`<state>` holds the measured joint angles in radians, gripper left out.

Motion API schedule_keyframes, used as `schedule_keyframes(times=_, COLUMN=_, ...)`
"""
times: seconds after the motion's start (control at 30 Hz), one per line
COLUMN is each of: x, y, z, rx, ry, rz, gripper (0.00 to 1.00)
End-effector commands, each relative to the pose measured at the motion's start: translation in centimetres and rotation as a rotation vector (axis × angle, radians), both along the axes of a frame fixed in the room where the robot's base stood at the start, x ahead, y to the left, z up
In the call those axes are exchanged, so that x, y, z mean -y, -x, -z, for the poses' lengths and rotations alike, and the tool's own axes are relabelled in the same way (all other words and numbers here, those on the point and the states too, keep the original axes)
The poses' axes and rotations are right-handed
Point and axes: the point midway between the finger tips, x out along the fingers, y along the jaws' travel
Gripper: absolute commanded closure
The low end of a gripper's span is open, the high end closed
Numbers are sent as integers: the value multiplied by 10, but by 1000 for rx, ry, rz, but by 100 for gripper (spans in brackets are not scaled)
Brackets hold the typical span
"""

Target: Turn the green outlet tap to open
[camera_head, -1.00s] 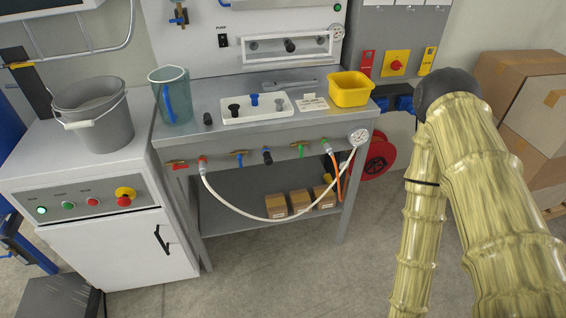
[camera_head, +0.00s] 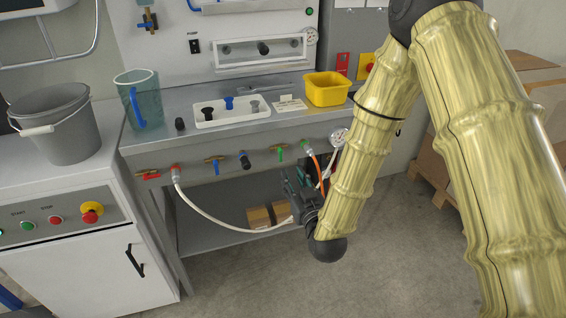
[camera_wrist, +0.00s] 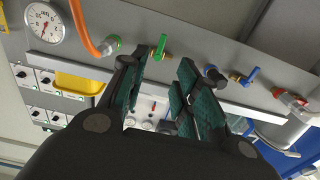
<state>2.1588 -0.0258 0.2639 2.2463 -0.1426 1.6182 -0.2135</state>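The green outlet tap (camera_head: 280,153) is on the front panel under the bench top, between a dark knob and the green fitting of the orange hose. In the wrist view the green tap (camera_wrist: 160,46) shows near the top, just beyond the fingertips, its green lever standing out from a brass body. My gripper (camera_head: 298,190) is below and slightly right of the tap in the head view. In the wrist view my gripper (camera_wrist: 164,82) has its two padded fingers spread, with nothing between them. I see no contact with the tap.
A blue tap (camera_head: 215,162), a dark knob (camera_head: 244,160) and a red tap (camera_head: 148,174) share the panel. A white hose (camera_head: 205,215) loops below them. The orange hose (camera_head: 319,170) and a gauge (camera_head: 339,138) are at the right. A carton (camera_head: 262,217) sits on the lower shelf.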

Motion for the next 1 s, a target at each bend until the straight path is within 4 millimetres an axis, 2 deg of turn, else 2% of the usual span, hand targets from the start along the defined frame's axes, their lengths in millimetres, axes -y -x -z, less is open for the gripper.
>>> schedule_keyframes(times=0.53, x=-25, y=-77, z=0, rx=-1, ry=0, rz=0, gripper=69)
schedule_keyframes(times=0.73, x=-30, y=-92, z=1, rx=-3, ry=1, rz=0, gripper=69)
schedule_keyframes(times=1.0, x=-31, y=-95, z=1, rx=-4, ry=1, rz=0, gripper=69)
